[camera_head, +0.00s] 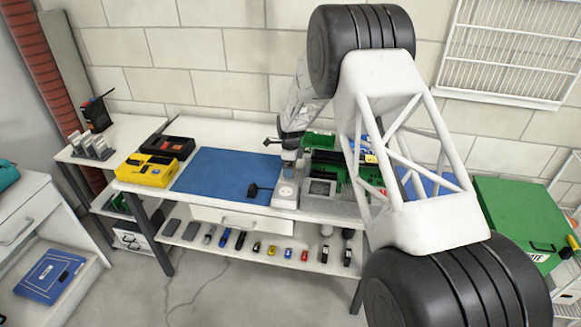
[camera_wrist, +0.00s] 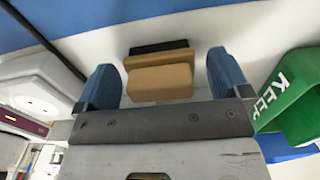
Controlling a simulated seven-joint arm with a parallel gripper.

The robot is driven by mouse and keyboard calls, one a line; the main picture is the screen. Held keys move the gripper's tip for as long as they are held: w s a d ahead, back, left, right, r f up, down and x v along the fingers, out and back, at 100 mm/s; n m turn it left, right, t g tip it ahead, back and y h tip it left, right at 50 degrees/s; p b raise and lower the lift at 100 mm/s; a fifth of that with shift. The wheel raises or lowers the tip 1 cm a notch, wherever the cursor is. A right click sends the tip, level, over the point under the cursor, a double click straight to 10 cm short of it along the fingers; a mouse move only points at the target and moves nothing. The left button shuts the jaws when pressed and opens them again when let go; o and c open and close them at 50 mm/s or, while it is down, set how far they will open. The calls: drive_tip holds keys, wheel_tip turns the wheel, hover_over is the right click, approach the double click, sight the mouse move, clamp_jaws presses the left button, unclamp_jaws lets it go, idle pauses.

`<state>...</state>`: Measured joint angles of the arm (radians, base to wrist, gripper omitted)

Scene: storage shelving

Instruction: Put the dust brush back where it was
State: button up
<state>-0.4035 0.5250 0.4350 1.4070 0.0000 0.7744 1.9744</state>
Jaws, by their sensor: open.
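My gripper (camera_wrist: 163,82) shows in the wrist view with its two blue fingertips spread wide. A tan block with a black strip along its far side, which looks like the dust brush (camera_wrist: 160,80), lies in line with the gap between the fingertips. Clear space shows on both sides of it, so neither finger appears to touch it. It is against a pale surface. In the head view my gripper (camera_head: 273,142) is small and dark above the back of the workbench, and I cannot make out the brush there.
A green bin (camera_wrist: 292,90) with white lettering is close to the right finger. The workbench has a blue mat (camera_head: 225,172), a yellow case (camera_head: 147,170) and green bins (camera_head: 320,142). A white wire rack (camera_head: 510,50) hangs on the wall. My arm hides part of the bench's right side.

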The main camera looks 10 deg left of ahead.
wheel_tip(320, 180, up, 12)
drive_tip(key=shift+f, duration=0.15)
idle(0.5)
idle(0.4)
idle(0.3)
drive_tip(key=s+d+r+n+t, duration=0.1)
drive_tip(key=s+d+r+n, duration=0.8)
drive_tip(key=s+d+r, duration=1.55)
drive_tip(key=s+d+n, duration=0.3)
drive_tip(key=s+d, duration=0.1)
drive_tip(key=s, duration=0.7)
drive_tip(key=s+d+n+t, duration=0.1)
drive_tip(key=s+d+n, duration=0.2)
drive_tip(key=s, duration=0.8)
drive_tip(key=s+d+n, duration=0.2)
drive_tip(key=s+d, duration=0.4)
drive_tip(key=s, duration=0.5)
drive_tip(key=shift+f+n+t, duration=0.2)
drive_tip(key=shift+n+t, duration=0.1)
drive_tip(key=shift+n, duration=0.1)
